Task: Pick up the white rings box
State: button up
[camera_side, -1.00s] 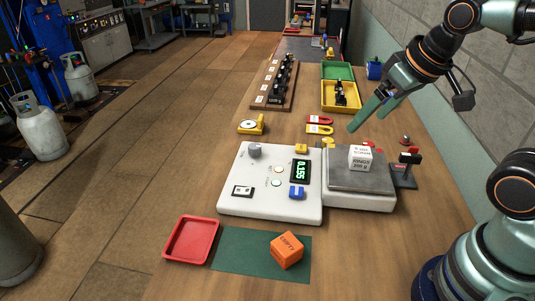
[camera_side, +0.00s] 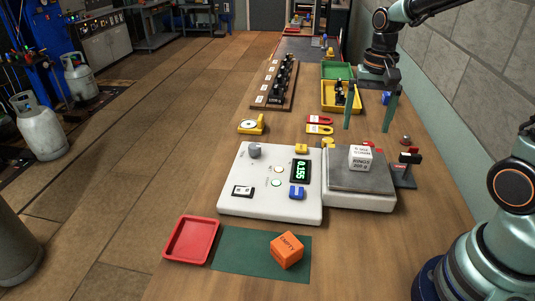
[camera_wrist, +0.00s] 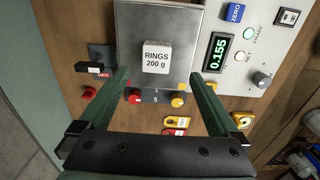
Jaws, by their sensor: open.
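The white rings box (camera_side: 361,158), a small cube labelled "RINGS 200 g", sits on the grey metal pan (camera_side: 345,180) of the scale. In the wrist view the box (camera_wrist: 157,57) lies ahead of the fingers, roughly centred between them, with the pan (camera_wrist: 130,22) under it. My gripper (camera_side: 367,129) is open and empty, its two green fingers pointing down, above and behind the box in the side view. The fingers also show in the wrist view (camera_wrist: 164,80), spread wide apart. Neither finger touches the box. The scale display (camera_side: 301,170) reads 0.155.
An orange "EMPTY" box (camera_side: 287,250) rests on a green mat (camera_side: 228,249) beside a red tray (camera_side: 191,240). A dark stand (camera_side: 405,172) is right of the pan. Yellow and red magnets (camera_side: 319,129) and a yellow case (camera_side: 332,94) lie behind the scale.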

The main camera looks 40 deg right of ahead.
aim_at(361, 151)
notch_tip(361, 151, down, 4)
jog(key=shift+f, duration=0.25)
jog(key=shift+d+f, duration=0.2)
jog(key=shift+f, duration=1.15)
jog(key=shift+d+f, duration=0.2)
jog(key=shift+f, duration=1.1)
jog(key=shift+c, duration=0.3)
grip_shut()
